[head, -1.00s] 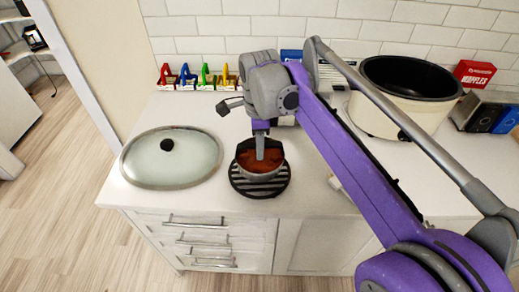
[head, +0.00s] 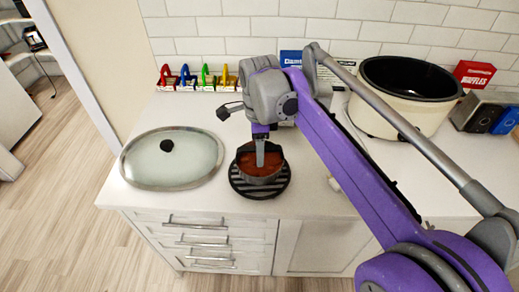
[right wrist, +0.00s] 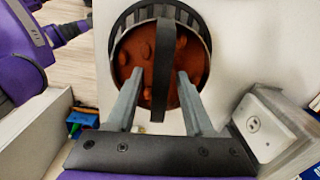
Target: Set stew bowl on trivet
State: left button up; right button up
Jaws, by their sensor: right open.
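The stew bowl (head: 258,180) is a dark bowl of red-brown stew with a black strap handle. It rests on the round black slatted trivet (head: 279,189) on the white counter and looks upright. My right gripper (head: 260,162) points down over the bowl from above. In the right wrist view its two fingers (right wrist: 159,73) are spread apart, one on each side of the handle (right wrist: 165,65), with gaps between. The stew (right wrist: 134,52) shows beneath them, and part of the trivet's rim shows around the bowl. My left gripper is not in view.
A glass lid (head: 190,160) lies on the counter to the left. Several coloured clips or holders (head: 206,78) line the back wall. The counter's front edge is close to the trivet.

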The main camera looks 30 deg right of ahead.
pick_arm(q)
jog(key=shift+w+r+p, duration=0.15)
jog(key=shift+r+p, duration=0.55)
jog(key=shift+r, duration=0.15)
pick_arm(e)
notch_tip(320, 180, up, 12)
jog(key=shift+s, duration=0.1)
